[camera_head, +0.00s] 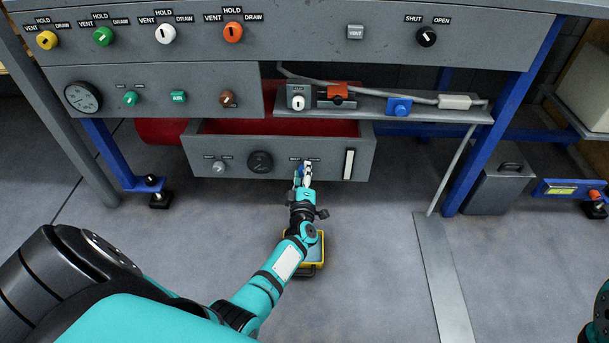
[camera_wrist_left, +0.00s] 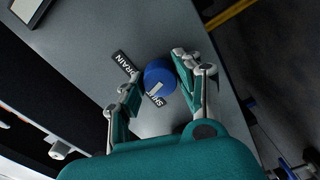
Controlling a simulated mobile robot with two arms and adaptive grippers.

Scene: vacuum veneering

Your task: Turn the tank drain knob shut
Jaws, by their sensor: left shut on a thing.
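The blue tank drain knob (camera_wrist_left: 160,74) sticks out of a grey panel, beside labels reading DRAIN (camera_wrist_left: 125,62) and SHUT (camera_wrist_left: 154,99). A white mark on the knob lies on its side near the SHUT label. My left gripper (camera_wrist_left: 153,88) is shut on the knob, with one finger on each side. In the head view my left gripper (camera_head: 304,176) is at the front of the lower panel (camera_head: 330,145), where it mostly hides the knob. Only a bit of my right arm shows at the right edge; its gripper is out of view.
A dark gauge (camera_head: 260,162) and a white vertical strip (camera_head: 349,164) flank the knob on the panel. A shelf (camera_head: 455,115) with small fittings is above. A yellow-edged item (camera_head: 320,248) lies on the floor below my arm. A grey case (camera_head: 500,185) stands at the right.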

